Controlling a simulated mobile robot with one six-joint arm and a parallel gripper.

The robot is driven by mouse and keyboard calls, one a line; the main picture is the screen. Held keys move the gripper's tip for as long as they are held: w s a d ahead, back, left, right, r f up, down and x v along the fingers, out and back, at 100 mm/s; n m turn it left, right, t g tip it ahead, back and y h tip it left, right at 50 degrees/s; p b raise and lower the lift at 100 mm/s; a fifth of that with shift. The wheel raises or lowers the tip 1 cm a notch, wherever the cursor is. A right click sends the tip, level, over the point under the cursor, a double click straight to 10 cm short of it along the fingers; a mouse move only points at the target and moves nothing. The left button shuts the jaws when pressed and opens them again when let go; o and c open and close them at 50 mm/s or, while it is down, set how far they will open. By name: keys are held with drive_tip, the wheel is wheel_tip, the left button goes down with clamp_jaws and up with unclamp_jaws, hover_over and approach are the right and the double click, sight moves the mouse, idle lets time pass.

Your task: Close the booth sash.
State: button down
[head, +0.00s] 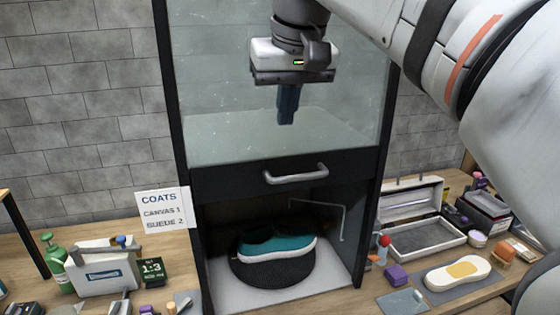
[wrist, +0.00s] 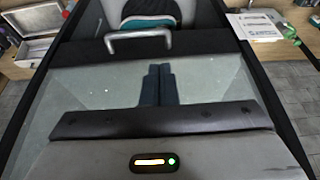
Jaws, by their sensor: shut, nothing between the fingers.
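The booth sash is a glass pane (head: 225,110) with a black bottom rail and a grey bar handle (head: 295,175). It stands partly raised, with an open gap below the rail. The glass (wrist: 60,95) and handle (wrist: 138,38) also show in the wrist view. My gripper (head: 287,118) is shut and empty, in front of the glass and above the handle, apart from it. Its fingers (wrist: 157,72) show together in the wrist view, pointing toward the rail. Inside the booth (head: 205,255), a teal and black sneaker (head: 275,247) sits on a round dark turntable (head: 262,283).
A white sign (head: 162,208) reading COATS stands left of the booth. A white case (head: 103,277) and green bottle (head: 54,252) are at left. An open grey case (head: 420,235) and a shoe sole (head: 457,272) on a mat are at right. The space before the handle looks clear.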

sight(281, 178)
drive_tip(key=x, duration=1.2)
drive_tip(key=shift+s+d+f, duration=0.25)
drive_tip(key=shift+d+f, duration=0.05)
